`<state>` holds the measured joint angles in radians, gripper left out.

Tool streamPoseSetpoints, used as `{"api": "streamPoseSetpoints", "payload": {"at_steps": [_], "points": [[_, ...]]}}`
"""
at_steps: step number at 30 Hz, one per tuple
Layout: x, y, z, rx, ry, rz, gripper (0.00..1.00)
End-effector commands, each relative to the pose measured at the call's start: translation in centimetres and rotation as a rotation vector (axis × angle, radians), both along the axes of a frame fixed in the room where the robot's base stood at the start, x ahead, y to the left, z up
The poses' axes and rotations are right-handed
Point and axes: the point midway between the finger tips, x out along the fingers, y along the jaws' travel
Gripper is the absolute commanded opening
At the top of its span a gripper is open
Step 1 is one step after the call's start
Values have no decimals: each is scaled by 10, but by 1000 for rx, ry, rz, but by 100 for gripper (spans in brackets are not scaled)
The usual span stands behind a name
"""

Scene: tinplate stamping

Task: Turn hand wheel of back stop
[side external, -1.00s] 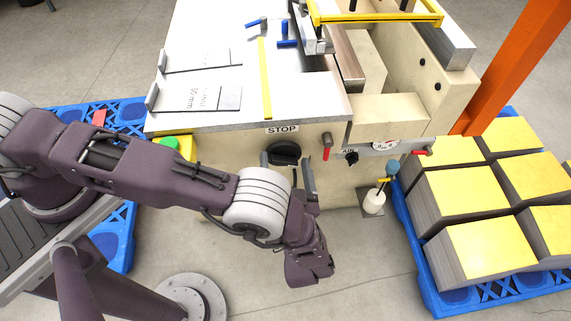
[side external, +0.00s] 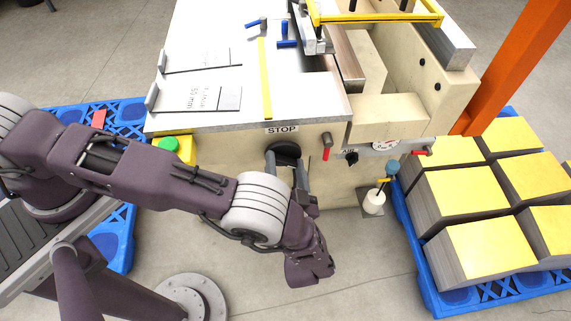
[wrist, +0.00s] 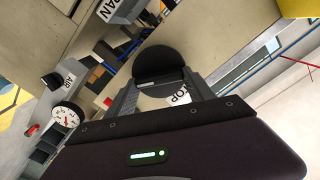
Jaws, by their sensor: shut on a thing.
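The back stop's hand wheel is a black round knob (side external: 287,150) on the front face of the beige machine, just below the STOP label (side external: 282,129). In the wrist view the black hand wheel (wrist: 160,66) fills the space between my two fingers. My gripper (side external: 286,166) reaches up to it from below and is shut on it, with one grey finger on each side. The gripper also shows in the wrist view (wrist: 161,84). The wheel's lower part is partly hidden by the fingers in the side view.
Right of the wheel are a red-handled lever (side external: 327,146), a black AIR knob (side external: 351,158) and a dial gauge (side external: 385,145). A green button on a yellow box (side external: 168,145) is at left. Stacked yellow-topped sheets (side external: 485,250) stand on a blue pallet at right.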

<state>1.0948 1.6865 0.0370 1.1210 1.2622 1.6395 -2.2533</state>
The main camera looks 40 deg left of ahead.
Motion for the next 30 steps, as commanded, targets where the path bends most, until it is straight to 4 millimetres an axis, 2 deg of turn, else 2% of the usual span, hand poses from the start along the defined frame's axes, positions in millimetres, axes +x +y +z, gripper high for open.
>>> {"api": "streamPoseSetpoints", "payload": {"at_steps": [30], "points": [[0,-1,-4,675,680,0,21]]}}
